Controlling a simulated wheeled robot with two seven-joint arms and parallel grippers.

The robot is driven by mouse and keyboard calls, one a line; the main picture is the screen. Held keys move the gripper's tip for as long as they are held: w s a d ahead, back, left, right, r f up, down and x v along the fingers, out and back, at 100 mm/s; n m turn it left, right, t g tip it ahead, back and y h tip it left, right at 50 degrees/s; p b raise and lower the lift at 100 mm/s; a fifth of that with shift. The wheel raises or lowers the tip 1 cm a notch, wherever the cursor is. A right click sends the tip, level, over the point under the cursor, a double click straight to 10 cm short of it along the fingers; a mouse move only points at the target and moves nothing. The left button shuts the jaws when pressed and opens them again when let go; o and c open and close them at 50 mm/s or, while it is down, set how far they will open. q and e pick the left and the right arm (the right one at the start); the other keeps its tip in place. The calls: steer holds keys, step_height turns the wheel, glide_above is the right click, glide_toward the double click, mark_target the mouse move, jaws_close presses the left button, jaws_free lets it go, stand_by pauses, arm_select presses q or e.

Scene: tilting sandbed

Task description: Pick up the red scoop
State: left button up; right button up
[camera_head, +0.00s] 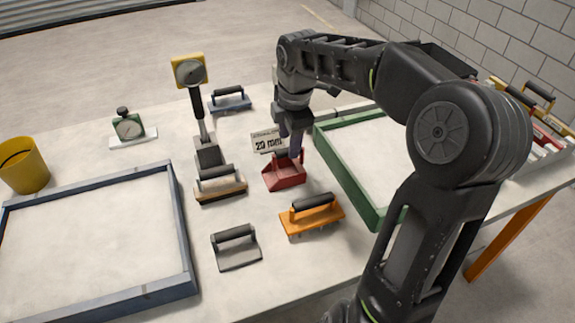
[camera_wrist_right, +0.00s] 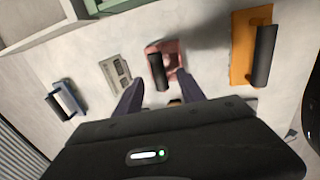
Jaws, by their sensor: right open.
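The red scoop (camera_head: 284,173) lies on the table between the grey-handled tools and the green frame. Its black handle is partly hidden by my right gripper in the head view. In the right wrist view the scoop (camera_wrist_right: 172,50) shows as a pinkish-red pan with a black handle. My right gripper (camera_head: 293,146) points down at the scoop. In the wrist view its two fingers (camera_wrist_right: 155,92) are apart, with the scoop's handle lying ahead of and between the tips. Whether they touch the handle cannot be told. My left gripper is not in view.
The green frame (camera_head: 333,160) is right; a wood-based float (camera_head: 220,186) and grey trowel (camera_head: 236,249) are left. A blue-grey frame (camera_head: 180,225) lies farther left.

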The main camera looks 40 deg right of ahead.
steer(key=f, duration=0.2)
steer(key=w+f, duration=0.1)
steer(key=f, duration=0.2)
steer(key=shift+d, duration=0.2)
steer(key=shift+c, duration=0.6)
jaws_close()
stand_by(0.3)
